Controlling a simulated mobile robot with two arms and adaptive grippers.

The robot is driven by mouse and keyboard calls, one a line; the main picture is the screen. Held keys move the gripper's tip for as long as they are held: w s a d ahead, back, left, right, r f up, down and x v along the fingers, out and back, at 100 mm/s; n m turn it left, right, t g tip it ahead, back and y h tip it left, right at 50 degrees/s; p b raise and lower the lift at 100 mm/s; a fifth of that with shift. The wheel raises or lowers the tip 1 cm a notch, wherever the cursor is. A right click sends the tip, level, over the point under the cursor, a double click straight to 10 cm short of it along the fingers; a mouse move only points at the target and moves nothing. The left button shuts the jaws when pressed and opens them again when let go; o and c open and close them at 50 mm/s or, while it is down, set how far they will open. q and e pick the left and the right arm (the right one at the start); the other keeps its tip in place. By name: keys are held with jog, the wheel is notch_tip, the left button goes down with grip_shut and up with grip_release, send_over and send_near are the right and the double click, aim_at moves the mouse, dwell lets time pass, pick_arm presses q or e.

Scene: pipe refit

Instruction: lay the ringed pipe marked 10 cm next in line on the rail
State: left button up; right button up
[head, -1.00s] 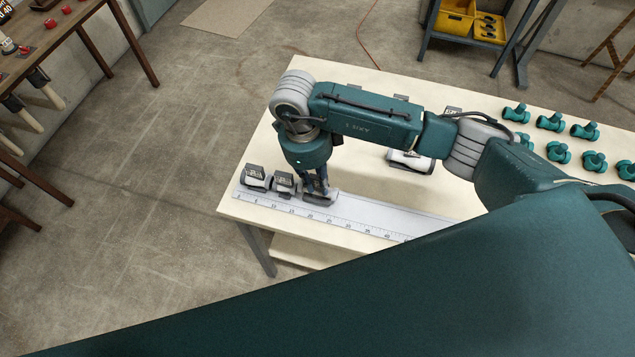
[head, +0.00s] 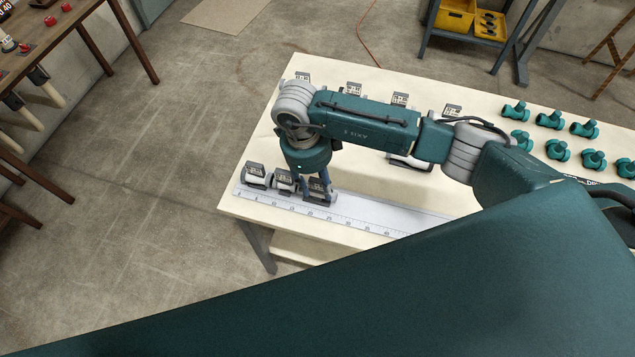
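The white rail (head: 365,216) with a printed scale runs along the near edge of the table. Two tagged pipes, the first (head: 256,177) and the second (head: 285,183), lie in line at its left end. A third tagged pipe (head: 318,195) lies on the rail just right of them. Its mark is too small to read. My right gripper (head: 323,187) reaches down at this third pipe, its fingers partly hidden behind the tag. I cannot tell whether they grip it. My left gripper is not in view.
More tagged pieces, one of them here (head: 353,89), stand along the table's back, partly hidden by my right arm. Several teal fittings (head: 550,120) stand at the table's right. The rail right of the third pipe is bare. A shelf with yellow bins (head: 455,17) stands behind.

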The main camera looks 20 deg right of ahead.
jog(key=shift+w+r, duration=0.1)
jog(key=shift+r, duration=0.25)
notch_tip(320, 180, up, 11)
jog(key=a+b, duration=0.1)
jog(key=b, duration=0.3)
jog(key=shift+w+a+r, duration=0.2)
jog(key=shift+w+a, duration=0.05)
jog(key=shift+w, duration=0.15)
